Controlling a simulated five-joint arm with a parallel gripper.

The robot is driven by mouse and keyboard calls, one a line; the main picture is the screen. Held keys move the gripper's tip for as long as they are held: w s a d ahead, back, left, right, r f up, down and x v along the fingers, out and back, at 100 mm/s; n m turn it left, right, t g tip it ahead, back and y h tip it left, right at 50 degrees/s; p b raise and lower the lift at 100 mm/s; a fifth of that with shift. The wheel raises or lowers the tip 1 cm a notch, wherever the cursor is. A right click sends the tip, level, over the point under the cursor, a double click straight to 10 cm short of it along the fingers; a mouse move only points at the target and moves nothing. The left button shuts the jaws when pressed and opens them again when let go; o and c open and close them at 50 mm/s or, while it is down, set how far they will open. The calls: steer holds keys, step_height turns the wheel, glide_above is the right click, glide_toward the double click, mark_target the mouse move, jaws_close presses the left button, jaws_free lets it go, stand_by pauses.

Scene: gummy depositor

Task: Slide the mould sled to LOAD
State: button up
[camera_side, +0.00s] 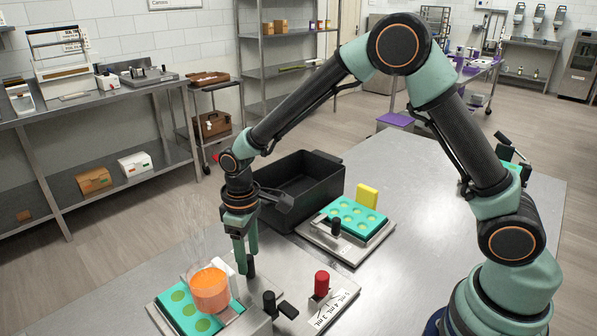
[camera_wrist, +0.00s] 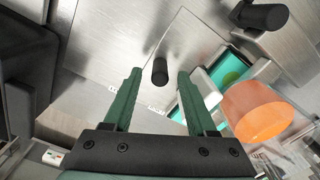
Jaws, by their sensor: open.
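In the side view, a teal mould (camera_side: 172,300) with round pockets lies on a metal sled, partly hidden below a clear hopper (camera_side: 210,288) of orange liquid. A short black peg (camera_side: 251,266) stands beside it at my gripper (camera_side: 243,262). In the wrist view, my gripper (camera_wrist: 160,74) is open, and the black peg (camera_wrist: 160,70) shows between its two green fingers with a gap on each side. Whether the fingers reach down to the peg's height I cannot tell. The mould (camera_wrist: 231,68) and orange hopper (camera_wrist: 258,108) are to the right there. Small lettering near the fingers is too small to read.
A black bin (camera_side: 305,185) stands behind my gripper. A second teal mould (camera_side: 350,213) sits on a plate with a black knob, with a yellow block (camera_side: 367,196) behind. A black-knobbed lever (camera_side: 270,303) and red knob (camera_side: 321,282) stand at the front.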

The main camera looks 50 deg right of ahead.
steer(key=shift+f, duration=0.75)
jaws_close()
stand_by(0.9)
